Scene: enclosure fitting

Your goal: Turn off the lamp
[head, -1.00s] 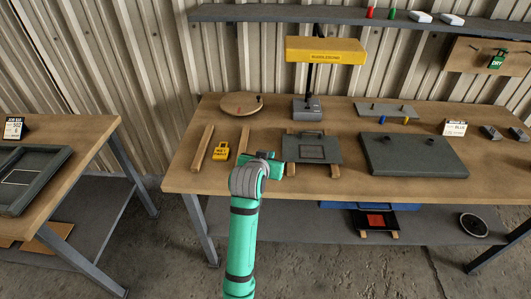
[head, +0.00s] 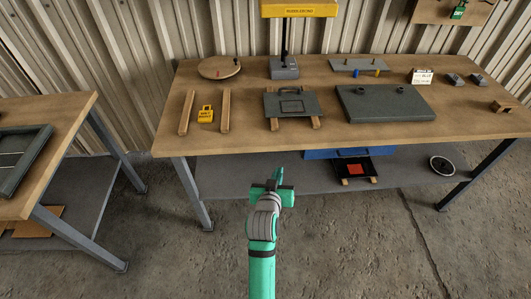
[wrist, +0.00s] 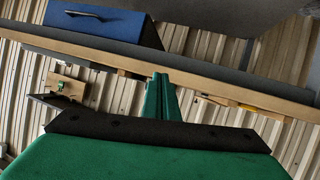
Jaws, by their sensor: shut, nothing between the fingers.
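The lamp stands at the back of the workbench in the head view. Small details on the base are too small to make out, and I cannot tell whether the lamp is lit. My gripper (head: 272,178) is shut and empty, in front of the bench and well apart from the lamp. Its green fingers also show together in the wrist view (wrist: 161,97).
A blue drawer (wrist: 105,22) hangs under the top. Another table (head: 75,112) stands left; open floor lies between.

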